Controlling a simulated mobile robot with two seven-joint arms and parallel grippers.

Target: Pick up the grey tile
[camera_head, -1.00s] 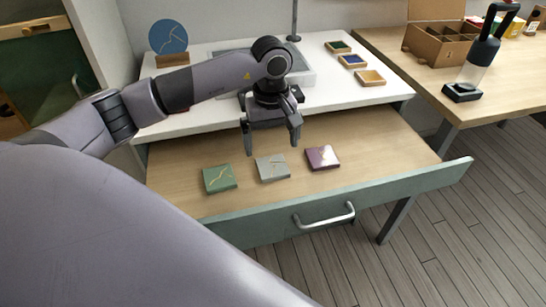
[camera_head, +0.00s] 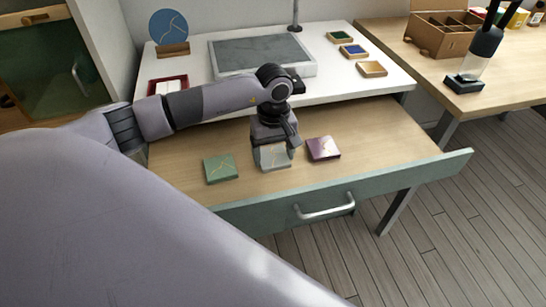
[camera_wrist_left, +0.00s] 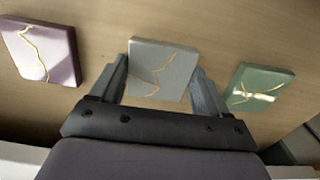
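The grey tile (camera_head: 273,158) with gold seams lies flat in the open drawer, between the green tile (camera_head: 221,168) and the purple tile (camera_head: 323,148). My left gripper (camera_head: 275,152) is down at the grey tile, with fingers on either side of it. In the left wrist view the grey tile (camera_wrist_left: 163,70) sits between the open fingers (camera_wrist_left: 158,72). The right-hand finger looks very close to the tile's edge; I cannot tell whether it touches. The purple tile (camera_wrist_left: 42,48) and green tile (camera_wrist_left: 260,88) lie outside the fingers. My right gripper is not in view.
The drawer front (camera_head: 400,180) with its handle (camera_head: 325,207) rises along the near side. The white desktop (camera_head: 390,85) behind carries a grey slab (camera_head: 260,55), small coloured trays and a blue disc (camera_head: 168,26) on a stand. The drawer's right part is bare.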

